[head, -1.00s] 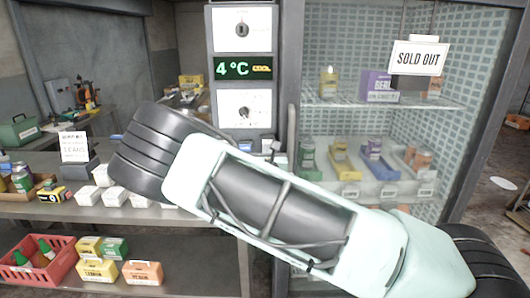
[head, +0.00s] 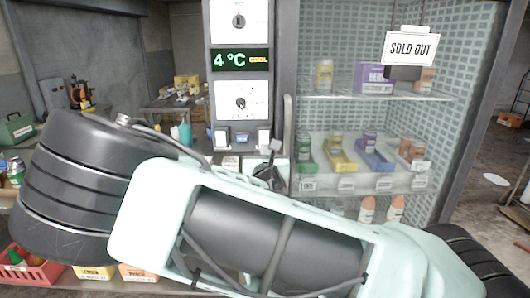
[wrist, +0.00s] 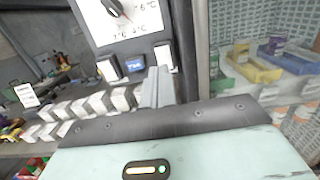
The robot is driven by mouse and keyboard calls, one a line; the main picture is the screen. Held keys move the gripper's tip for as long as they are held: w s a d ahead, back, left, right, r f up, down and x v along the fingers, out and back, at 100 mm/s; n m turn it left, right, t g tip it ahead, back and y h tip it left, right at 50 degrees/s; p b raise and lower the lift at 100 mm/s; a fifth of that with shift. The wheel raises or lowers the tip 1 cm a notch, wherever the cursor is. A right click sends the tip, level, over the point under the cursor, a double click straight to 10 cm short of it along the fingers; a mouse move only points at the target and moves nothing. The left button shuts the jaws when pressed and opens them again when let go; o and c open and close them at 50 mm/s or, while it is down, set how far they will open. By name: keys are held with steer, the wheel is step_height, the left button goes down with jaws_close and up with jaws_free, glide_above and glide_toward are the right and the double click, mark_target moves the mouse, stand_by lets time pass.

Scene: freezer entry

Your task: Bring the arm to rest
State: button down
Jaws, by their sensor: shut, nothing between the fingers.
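My gripper (wrist: 157,88) shows in the wrist view with its grey fingers together and nothing between them. It is in front of the lower part of the control panel, near a blue-labelled button. In the head view my pale green and black arm (head: 250,235) crosses the lower half of the picture. It hides much of the counter and the foot of the panel. Whether the fingers themselves show in the head view is hard to tell.
The control panel (head: 240,60) has two dials and a green "4 °C COOL" display. The glass-fronted cabinet (head: 370,120) with stocked shelves and a "SOLD OUT" sign (head: 411,48) stands to the right. A red crate (head: 30,270) is low on the left. White boxes (wrist: 85,105) line the counter.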

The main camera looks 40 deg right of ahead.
steer(key=shift+s+a, duration=0.15)
steer(key=shift+s, duration=0.15)
stand_by(0.4)
steer(key=s+a+f+m+g+y+b, duration=0.1)
steer(key=s+a+f+m+g+y, duration=0.15)
steer(key=f+m+g, duration=0.4)
steer(key=s+a+f+m+g+y+b, duration=0.1)
steer(key=s+a+f+m+y, duration=0.15)
steer(key=f, duration=0.75)
steer(key=s+a+f+m+g+y, duration=0.3)
steer(key=s+a+m, duration=0.25)
steer(key=a, duration=0.35)
steer(key=s+a+r+m+g+y+b, duration=0.1)
steer(key=s+a+r+m+g+y, duration=0.15)
steer(key=s+a, duration=0.45)
steer(key=s+a+r+m+g+b, duration=0.1)
steer(key=s+a+r+m, duration=0.1)
steer(key=s+r, duration=0.2)
steer(key=s+a+r+m+g, duration=0.1)
steer(key=s+a+r+m, duration=0.1)
steer(key=s+r, duration=0.3)
steer(key=s+a, duration=0.1)
steer(key=s, duration=0.3)
steer(key=shift+s+g+y+b, duration=0.3)
steer(key=shift+g+y+b, duration=0.05)
steer(key=shift+g+b, duration=0.05)
